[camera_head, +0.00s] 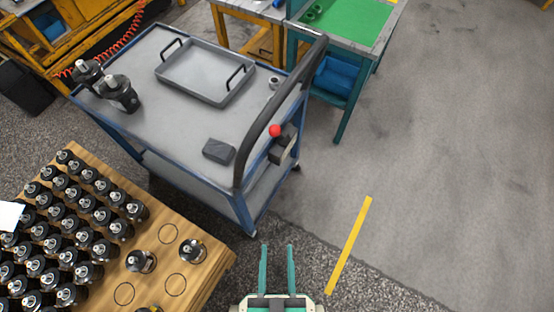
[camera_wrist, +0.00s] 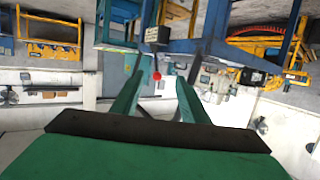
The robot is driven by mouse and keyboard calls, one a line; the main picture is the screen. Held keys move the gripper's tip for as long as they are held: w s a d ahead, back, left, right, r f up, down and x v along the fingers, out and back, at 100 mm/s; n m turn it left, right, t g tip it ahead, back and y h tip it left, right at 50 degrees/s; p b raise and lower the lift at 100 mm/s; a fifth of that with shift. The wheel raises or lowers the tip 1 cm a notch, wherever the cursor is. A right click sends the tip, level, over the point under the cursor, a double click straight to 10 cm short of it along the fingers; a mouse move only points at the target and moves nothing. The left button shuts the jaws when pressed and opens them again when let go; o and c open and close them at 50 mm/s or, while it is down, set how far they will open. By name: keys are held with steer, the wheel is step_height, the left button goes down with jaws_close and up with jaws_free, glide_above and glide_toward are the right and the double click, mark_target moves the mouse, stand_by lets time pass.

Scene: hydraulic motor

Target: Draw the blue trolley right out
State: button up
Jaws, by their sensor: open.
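The blue trolley (camera_head: 170,125) stands left of centre in the head view, with a grey top and a lower shelf. Its thick black handle (camera_head: 262,120) curves along the right end. A dark box with a red ball knob (camera_head: 275,131) is mounted beside the handle. My gripper (camera_head: 276,246) is open and empty, below and apart from the trolley's near right corner in the picture. In the wrist view, the red knob (camera_wrist: 157,76) shows between the fingers of my gripper (camera_wrist: 164,70), with the box (camera_wrist: 157,35) above it. Nothing is between the fingers in contact.
On the trolley lie a grey tray (camera_head: 205,72), dark motors (camera_head: 118,92) and a small block (camera_head: 219,150). A wooden board (camera_head: 205,268) with several motors is at lower left. A teal-framed table (camera_head: 350,25) stands behind right. The floor at right is clear, with a yellow stripe (camera_head: 349,245).

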steer(key=w+d+f+m+h, duration=0.1)
steer(key=w+d+f+m, duration=0.15)
steer(key=w+m, duration=0.2)
steer(key=w+d+f+m, duration=0.1)
steer(key=w+f+m, duration=0.2)
steer(key=w, duration=0.3)
steer(key=m+y, duration=0.4)
steer(key=y, duration=0.9)
glide_toward(293, 71)
steer(key=x, duration=0.3)
steer(key=shift+t, duration=0.3)
steer(key=x, duration=0.6)
steer(key=f+x, duration=0.1)
steer(key=x, duration=0.3)
steer(key=shift+w+f, duration=0.1)
steer(key=shift+w, duration=0.2)
steer(key=shift+c, duration=0.6)
jaws_close()
